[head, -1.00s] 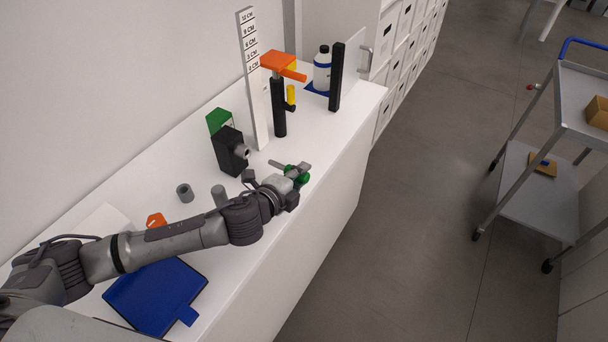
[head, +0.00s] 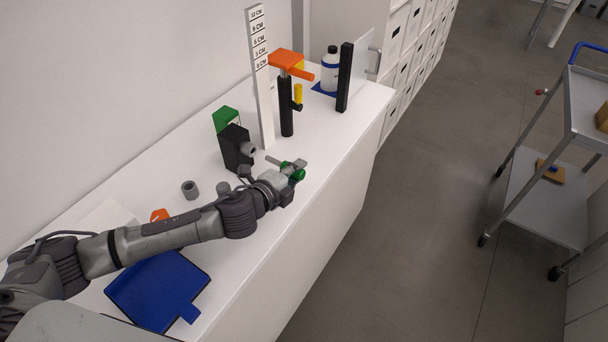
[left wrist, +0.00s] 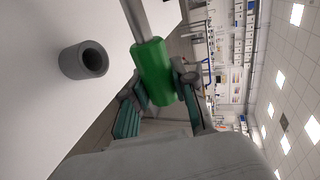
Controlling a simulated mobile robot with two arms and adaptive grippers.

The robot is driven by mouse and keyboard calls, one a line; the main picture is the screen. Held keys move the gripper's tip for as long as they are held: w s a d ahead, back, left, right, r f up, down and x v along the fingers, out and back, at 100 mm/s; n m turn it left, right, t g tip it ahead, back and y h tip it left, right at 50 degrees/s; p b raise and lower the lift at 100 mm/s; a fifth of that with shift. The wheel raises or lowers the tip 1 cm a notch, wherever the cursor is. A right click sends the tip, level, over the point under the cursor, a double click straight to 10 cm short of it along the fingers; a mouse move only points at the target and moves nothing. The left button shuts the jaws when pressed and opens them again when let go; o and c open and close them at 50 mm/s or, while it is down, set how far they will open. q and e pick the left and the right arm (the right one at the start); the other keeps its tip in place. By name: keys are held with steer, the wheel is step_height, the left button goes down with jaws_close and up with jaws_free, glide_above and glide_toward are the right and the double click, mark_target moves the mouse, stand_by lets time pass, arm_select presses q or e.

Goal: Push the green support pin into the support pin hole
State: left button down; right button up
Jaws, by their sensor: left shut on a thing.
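My left gripper (head: 290,174) is shut on the green support pin (head: 298,176), above the white bench near its front edge. In the left wrist view the pin's green grip (left wrist: 154,72) sits between the fingers, and its grey shaft runs out of the top of the picture. In the head view the shaft points left, toward a black block (head: 236,147) with a grey round socket (head: 250,149) on its side. The shaft tip appears apart from the socket. I cannot tell for sure that this socket is the support pin hole. My right gripper is out of view.
A hollow grey cylinder (head: 190,190) stands on the bench. A scale post (head: 262,85), a black stand (head: 286,108) with an orange top, and a white bottle (head: 330,72) stand farther back. A blue tray (head: 150,283) lies in front. A cart (head: 535,190) is at right.

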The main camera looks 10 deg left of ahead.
mark_target(280, 165)
arm_select(q)
steer(key=shift+w+a, duration=0.25)
steer(key=shift+a, duration=0.45)
steer(key=shift+w+a, duration=0.2)
steer(key=shift+a, duration=0.45)
steer(key=shift+p, duration=0.35)
stand_by(0.6)
stand_by(0.4)
steer(key=shift+w+a, duration=0.25)
steer(key=shift+a, duration=0.4)
steer(key=shift+a+r, duration=0.1)
steer(key=shift+p, duration=0.45)
